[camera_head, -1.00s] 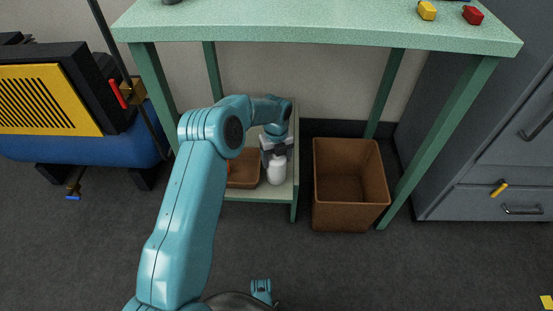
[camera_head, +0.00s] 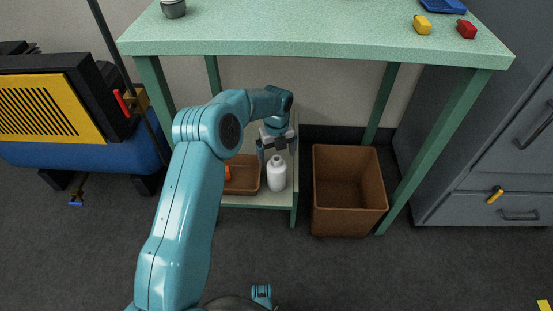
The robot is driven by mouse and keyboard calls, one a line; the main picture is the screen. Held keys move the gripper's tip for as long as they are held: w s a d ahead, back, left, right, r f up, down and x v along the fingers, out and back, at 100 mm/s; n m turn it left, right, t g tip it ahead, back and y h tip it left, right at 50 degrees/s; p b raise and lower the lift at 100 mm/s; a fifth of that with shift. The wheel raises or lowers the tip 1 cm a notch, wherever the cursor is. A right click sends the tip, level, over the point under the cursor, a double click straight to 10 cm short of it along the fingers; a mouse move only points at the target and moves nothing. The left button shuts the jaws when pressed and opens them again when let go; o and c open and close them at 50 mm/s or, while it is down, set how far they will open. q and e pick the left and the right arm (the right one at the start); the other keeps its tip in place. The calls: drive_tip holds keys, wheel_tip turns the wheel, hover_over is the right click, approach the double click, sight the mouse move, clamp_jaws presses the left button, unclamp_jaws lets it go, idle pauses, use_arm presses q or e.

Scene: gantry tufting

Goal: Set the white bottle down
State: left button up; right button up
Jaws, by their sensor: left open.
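The white bottle (camera_head: 276,175) stands upright on the low green shelf (camera_head: 257,201) under the table, at the shelf's right part. My left gripper (camera_head: 276,151) is open just above and behind the bottle's neck, with its fingers apart. From this view I cannot tell whether a finger still touches the bottle. My left arm reaches in from the lower left and hides part of the shelf.
A brown tray (camera_head: 244,174) with an orange item (camera_head: 228,173) sits left of the bottle. A brown bin (camera_head: 348,190) stands on the floor to the right. The green tabletop (camera_head: 310,32) hangs above, with its legs around. Grey drawers (camera_head: 500,190) stand at the right.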

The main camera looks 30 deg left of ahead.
use_arm(q)
wheel_tip(320, 180, up, 6)
drive_tip(key=p, duration=0.1)
drive_tip(key=s+d+f+n+h, duration=0.2)
drive_tip(key=s+d+f+n, duration=0.4)
drive_tip(key=d+f+n, duration=0.15)
drive_tip(key=s+d+f+n+h, duration=0.1)
drive_tip(key=s+d+f+n, duration=0.5)
drive_tip(key=d, duration=0.3)
drive_tip(key=s+d+f+n, duration=0.1)
drive_tip(key=s+d+n, duration=0.1)
drive_tip(key=s+n, duration=0.2)
drive_tip(key=s+d+f+n, duration=0.1)
drive_tip(key=s+d+n, duration=0.1)
drive_tip(key=s+n, duration=0.3)
drive_tip(key=s+d+n+h, duration=0.1)
drive_tip(key=s+d+n, duration=0.2)
drive_tip(key=s+n, duration=0.2)
drive_tip(key=s, duration=0.3)
drive_tip(key=shift+f+t, duration=0.3)
drive_tip(key=shift+f, duration=0.1)
wheel_tip(320, 180, up, 29)
drive_tip(key=p, duration=2.9)
drive_tip(key=shift+f, duration=0.2)
drive_tip(key=shift+s+d, duration=0.1)
